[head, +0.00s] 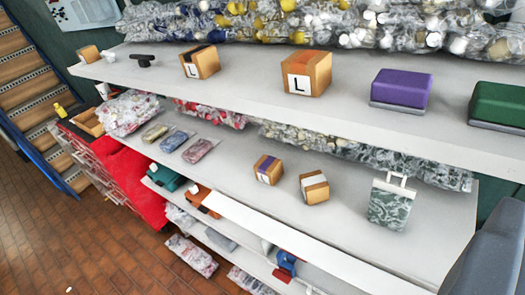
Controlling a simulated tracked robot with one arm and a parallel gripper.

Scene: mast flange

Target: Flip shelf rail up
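A long, wide white strip (300,243), apparently the shelf rail, runs along the front edge of the middle shelf (250,190) in the head view. It stretches from left of centre down to the bottom right. Its face looks smooth and bright; I cannot tell whether it is flipped up or down. My gripper's fingers do not show. A dark grey rounded part at the lower right edge may be mine, and it stands apart from the strip in the picture.
The middle shelf holds two small boxes (314,187), a patterned bag (391,203) and several packets. The upper shelf (240,88) holds cartons, a purple block (401,88) and a green block (499,105). A red-blue item (287,265) sits below. Brick floor (110,240) lies open at lower left.

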